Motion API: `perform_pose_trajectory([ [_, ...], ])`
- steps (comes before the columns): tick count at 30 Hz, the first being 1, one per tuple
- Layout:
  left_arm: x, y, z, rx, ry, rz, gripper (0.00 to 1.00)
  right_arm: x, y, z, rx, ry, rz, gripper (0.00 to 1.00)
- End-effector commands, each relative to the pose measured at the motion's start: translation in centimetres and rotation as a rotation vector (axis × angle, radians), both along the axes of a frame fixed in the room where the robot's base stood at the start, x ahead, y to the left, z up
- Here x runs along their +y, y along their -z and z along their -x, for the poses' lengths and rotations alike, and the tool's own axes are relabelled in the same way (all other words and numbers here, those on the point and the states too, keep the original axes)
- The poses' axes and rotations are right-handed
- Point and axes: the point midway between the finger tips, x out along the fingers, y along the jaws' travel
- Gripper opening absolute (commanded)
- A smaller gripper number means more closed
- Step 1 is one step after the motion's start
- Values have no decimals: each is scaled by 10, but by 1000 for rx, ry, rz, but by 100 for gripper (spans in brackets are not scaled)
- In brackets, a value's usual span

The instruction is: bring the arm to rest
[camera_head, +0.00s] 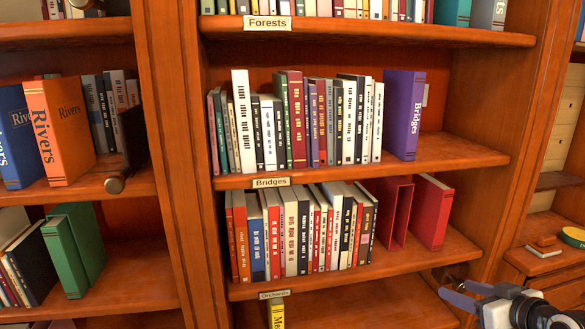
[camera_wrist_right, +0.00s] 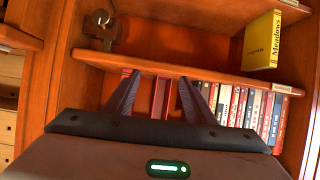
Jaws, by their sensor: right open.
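My right gripper (camera_head: 468,296) is at the bottom right of the head view, in front of the lower part of the bookcase (camera_head: 487,90). Its jaws are open, with nothing visible between them. In the right wrist view its two dark fingers (camera_wrist_right: 157,97) stand apart, with the red slipcase (camera_wrist_right: 161,97) showing behind the gap. In the head view that red slipcase (camera_head: 398,210) stands open on the shelf marked Orchards, left of a red book (camera_head: 433,212). My left gripper is in neither view.
The shelf above holds a book row ending in a purple Bridges book (camera_head: 403,115). A yellow Meadows book (camera_head: 277,315) stands lower; it also shows in the wrist view (camera_wrist_right: 262,40). A side desk (camera_head: 545,262) is right.

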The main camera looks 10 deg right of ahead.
Motion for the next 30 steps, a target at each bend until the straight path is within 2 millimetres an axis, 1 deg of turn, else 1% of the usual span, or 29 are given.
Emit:
perform_pose_trajectory([
  [1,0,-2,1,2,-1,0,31,14,20,9,28,-8,-2,50],
  [2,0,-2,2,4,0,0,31,22,33,15,44,-13,-1,50],
  [3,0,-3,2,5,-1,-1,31,34,51,25,68,-21,2,50],
  [5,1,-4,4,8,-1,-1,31,56,79,43,104,-32,5,50],
  [6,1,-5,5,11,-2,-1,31,73,100,58,131,-42,5,50],
  [8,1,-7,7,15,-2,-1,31,100,128,84,169,-56,6,50],
  [9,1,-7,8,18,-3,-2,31,119,144,102,191,-67,5,50],
  [11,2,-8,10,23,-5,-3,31,148,165,131,224,-81,2,50],
  [12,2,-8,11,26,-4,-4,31,168,177,151,243,-89,-2,50],
  [13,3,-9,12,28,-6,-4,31,182,184,166,255,-95,-6,50],
  [14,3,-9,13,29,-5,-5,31,196,190,180,267,-99,-10,50],
  [15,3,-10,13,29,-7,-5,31,214,195,199,280,-106,-15,50],
  [18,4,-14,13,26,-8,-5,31,252,202,239,305,-114,-29,50],
  [21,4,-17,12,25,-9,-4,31,277,201,265,318,-116,-39,50],
  [24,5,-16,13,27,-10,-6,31,290,200,278,323,-114,-43,50],
  [27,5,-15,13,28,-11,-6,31,294,199,282,323,-116,-43,50],
  [30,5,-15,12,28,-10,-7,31,293,200,282,322,-116,-42,50],
])
